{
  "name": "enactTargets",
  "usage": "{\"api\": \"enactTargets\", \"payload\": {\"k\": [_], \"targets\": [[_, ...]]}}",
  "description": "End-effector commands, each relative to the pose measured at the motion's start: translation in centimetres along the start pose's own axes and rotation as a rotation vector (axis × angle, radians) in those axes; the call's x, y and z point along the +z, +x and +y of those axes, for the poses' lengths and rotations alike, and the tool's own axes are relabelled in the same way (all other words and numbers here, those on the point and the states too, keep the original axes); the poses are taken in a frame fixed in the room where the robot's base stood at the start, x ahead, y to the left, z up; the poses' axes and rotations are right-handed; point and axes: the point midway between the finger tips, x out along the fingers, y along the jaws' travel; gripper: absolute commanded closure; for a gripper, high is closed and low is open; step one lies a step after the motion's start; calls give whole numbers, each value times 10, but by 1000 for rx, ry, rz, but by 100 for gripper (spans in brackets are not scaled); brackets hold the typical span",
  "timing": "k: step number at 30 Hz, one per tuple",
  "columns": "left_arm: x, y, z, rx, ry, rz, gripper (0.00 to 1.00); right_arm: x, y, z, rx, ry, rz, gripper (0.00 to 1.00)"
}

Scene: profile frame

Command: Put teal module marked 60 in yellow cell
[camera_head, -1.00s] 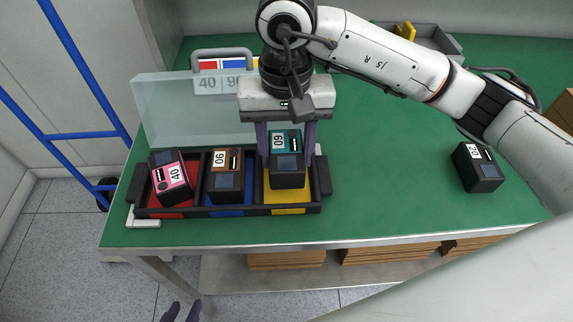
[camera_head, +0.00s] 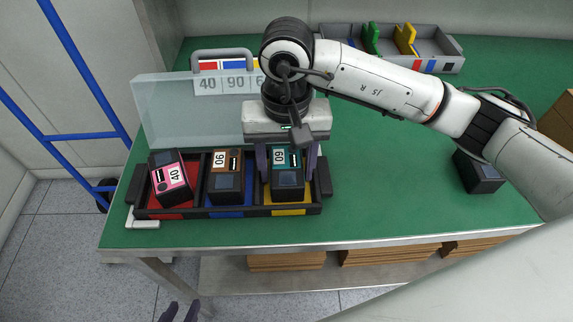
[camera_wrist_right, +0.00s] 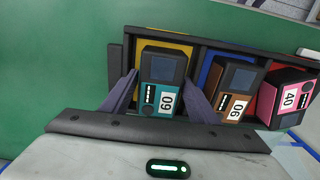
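The teal module marked 60 (camera_head: 286,178) stands upright in the yellow cell (camera_head: 291,211) at the right end of the black rack. My left gripper (camera_head: 181,313) shows only as two fingertips at the bottom edge, apart and empty.
A pink module (camera_head: 171,177) leans in the red cell and a brown module (camera_head: 226,177) stands in the blue cell. A clear panel (camera_head: 185,115) rises behind the rack. A black module (camera_head: 482,172) and a grey bin (camera_head: 435,45) are to the right. The table's middle is clear.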

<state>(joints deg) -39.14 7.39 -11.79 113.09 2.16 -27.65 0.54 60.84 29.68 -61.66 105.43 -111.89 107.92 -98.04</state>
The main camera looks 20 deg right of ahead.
Motion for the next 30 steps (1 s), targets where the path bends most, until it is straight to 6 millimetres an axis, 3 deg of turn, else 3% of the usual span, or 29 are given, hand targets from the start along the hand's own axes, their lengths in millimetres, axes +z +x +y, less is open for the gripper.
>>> {"api": "enactTargets", "payload": {"k": [7, 21, 30], "targets": [[-2, -2, 1, 1, -2, 0, 69, -1, -15, 0, -2, 0, 4, 46], [6, 0, 1, 1, -1, -15, 69, -1, -109, 0, -1, 2, 3, 46], [6, -1, 1, 2, -2, -14, 69, 0, -124, 0, 0, 0, -1, 46]]}}
